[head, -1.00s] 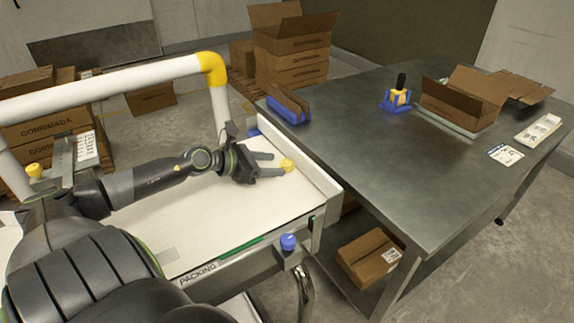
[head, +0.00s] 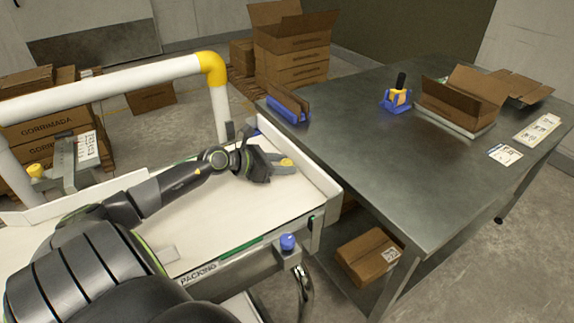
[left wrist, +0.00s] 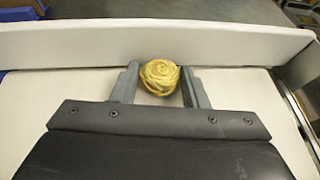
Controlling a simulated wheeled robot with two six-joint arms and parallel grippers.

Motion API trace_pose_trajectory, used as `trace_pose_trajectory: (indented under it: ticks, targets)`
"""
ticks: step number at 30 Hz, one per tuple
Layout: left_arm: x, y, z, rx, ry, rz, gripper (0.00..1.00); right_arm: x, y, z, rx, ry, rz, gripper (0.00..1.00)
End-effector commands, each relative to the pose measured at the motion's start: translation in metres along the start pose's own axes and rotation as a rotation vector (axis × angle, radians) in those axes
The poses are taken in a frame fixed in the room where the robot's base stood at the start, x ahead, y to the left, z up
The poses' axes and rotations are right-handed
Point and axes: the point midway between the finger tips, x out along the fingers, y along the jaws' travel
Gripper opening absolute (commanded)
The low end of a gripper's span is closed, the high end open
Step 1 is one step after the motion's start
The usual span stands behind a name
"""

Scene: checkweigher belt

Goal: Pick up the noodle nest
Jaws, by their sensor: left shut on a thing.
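The noodle nest (head: 286,162) is a small round yellow bundle at the far end of the white belt, near the raised end wall. In the left wrist view the nest (left wrist: 160,76) shows coiled strands and sits between the two grey fingertips. My left gripper (head: 283,166) is shut on it, with a finger on each side. The fingers hide part of the nest's sides in the head view. I cannot tell whether the nest still touches the belt. My right gripper is not in view.
The white end wall (left wrist: 160,45) of the belt stands just beyond the nest. A steel table (head: 400,165) lies to the right, with an open carton (head: 462,100) and a blue tape dispenser (head: 394,102) on it. The near belt (head: 225,215) is clear.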

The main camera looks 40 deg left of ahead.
Motion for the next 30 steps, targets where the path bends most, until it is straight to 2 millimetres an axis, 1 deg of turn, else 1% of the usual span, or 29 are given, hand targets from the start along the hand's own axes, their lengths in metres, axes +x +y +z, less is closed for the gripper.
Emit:
trace_pose_trajectory:
  ticks: [8, 14, 20, 26, 27, 30]
  targets:
    - [-0.001, 0.000, 0.001, 0.001, 0.000, 0.000, 0.19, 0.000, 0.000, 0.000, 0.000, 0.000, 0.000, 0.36]
    - [-0.007, 0.000, 0.005, 0.004, 0.000, 0.000, 0.19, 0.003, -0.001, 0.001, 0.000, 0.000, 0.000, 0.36]
    - [-0.018, 0.000, 0.034, 0.007, 0.000, 0.000, 0.19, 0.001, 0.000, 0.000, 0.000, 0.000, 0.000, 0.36]
    - [-0.032, 0.000, 0.067, 0.007, 0.001, 0.000, 0.19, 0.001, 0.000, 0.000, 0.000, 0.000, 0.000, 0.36]
    - [-0.038, -0.001, 0.059, 0.002, 0.007, -0.001, 0.19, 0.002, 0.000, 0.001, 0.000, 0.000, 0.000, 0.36]
    - [-0.052, -0.003, 0.053, 0.002, 0.009, -0.001, 0.19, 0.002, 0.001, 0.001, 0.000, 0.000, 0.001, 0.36]
